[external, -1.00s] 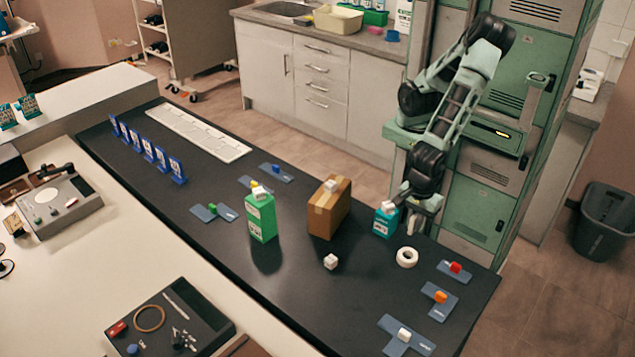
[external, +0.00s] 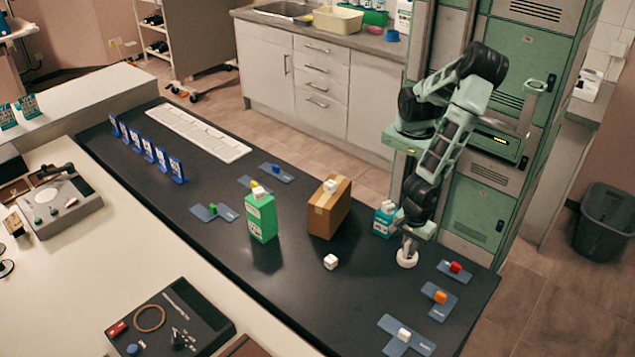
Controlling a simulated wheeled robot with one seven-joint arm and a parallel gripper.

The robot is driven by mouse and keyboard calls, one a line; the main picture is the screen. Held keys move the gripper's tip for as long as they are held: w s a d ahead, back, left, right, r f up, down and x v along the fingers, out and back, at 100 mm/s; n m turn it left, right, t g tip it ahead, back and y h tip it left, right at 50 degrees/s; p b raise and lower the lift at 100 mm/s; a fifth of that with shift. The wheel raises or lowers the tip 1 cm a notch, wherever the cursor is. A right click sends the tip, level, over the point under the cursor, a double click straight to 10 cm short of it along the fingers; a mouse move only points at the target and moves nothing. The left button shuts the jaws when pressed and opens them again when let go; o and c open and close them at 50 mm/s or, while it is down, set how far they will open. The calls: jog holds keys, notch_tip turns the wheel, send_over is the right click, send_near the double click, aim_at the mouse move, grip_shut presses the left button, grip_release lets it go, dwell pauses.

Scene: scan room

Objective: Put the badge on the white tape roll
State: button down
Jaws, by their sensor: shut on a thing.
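The white tape roll (external: 407,261) lies flat on the dark counter, near its right end. My gripper (external: 408,248) points down right above the roll and covers its far side and most of its hole. The gripper is shut on the badge, which shows only as a small pale piece between the fingers. I cannot tell whether the badge touches the roll.
A teal box (external: 383,222) with a white cube on top stands close on the left of my gripper. A cardboard box (external: 327,210) and a green carton (external: 262,218) stand further left. A white cube (external: 331,262) and blue mats with coloured blocks (external: 440,297) lie nearby.

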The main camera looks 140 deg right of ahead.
jog(key=shift+f, duration=0.1)
jog(key=c, duration=1.5)
grip_release()
jog(key=shift+o, duration=0.2)
